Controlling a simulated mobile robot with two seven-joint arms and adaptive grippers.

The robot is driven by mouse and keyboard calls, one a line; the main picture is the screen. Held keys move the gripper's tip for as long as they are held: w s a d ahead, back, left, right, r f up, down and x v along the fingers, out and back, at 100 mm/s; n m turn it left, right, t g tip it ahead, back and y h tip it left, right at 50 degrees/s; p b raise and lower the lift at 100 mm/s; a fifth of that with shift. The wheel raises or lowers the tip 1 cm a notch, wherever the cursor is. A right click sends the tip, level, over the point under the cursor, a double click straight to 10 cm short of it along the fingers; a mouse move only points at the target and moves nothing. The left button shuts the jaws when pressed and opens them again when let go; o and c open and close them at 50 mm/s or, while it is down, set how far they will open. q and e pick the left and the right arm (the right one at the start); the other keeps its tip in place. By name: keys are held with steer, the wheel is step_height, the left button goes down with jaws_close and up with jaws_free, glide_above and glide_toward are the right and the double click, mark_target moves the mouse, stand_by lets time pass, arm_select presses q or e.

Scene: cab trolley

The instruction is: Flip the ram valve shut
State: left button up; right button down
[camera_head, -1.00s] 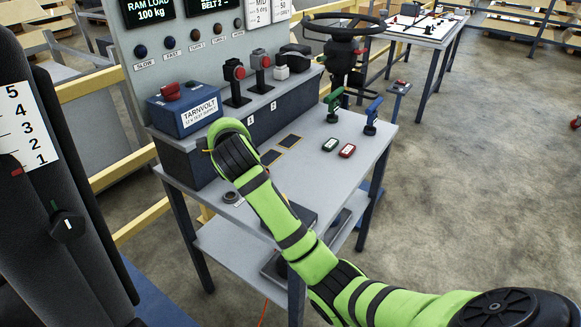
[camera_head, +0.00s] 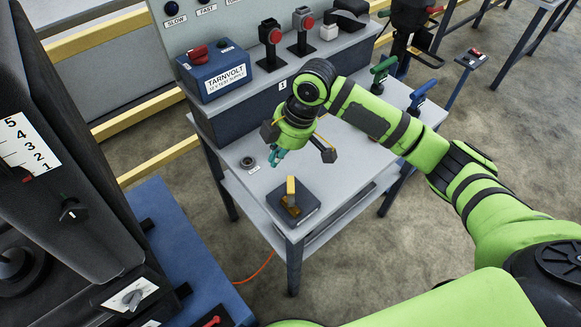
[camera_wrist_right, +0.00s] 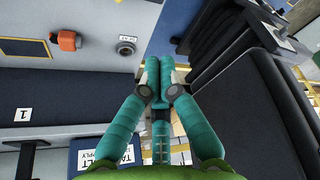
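A dark box (camera_head: 293,208) with an upright yellow lever (camera_head: 291,191) sits at the near end of the grey trolley top. I take this for the ram valve; no name on it is readable. My left gripper is out of view.
Green (camera_head: 383,70) and blue (camera_head: 423,92) handles stand at right. A black cab console (camera_head: 75,175) is at left.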

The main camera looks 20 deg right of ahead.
mark_target(291, 191)
steer(key=shift+s+a, duration=0.15)
steer(key=p+x, duration=0.2)
steer(key=x, duration=0.6)
steer(key=shift+a+f, duration=0.15)
steer(key=shift+f, duration=0.2)
steer(key=d, duration=0.1)
steer(key=d+p, duration=0.1)
steer(key=d+f+p, duration=0.1)
steer(key=shift+s+d, duration=0.15)
steer(key=shift+s, duration=0.25)
steer(key=shift+s+d, duration=0.1)
steer(key=shift+d, duration=0.15)
steer(key=shift+a, duration=0.1)
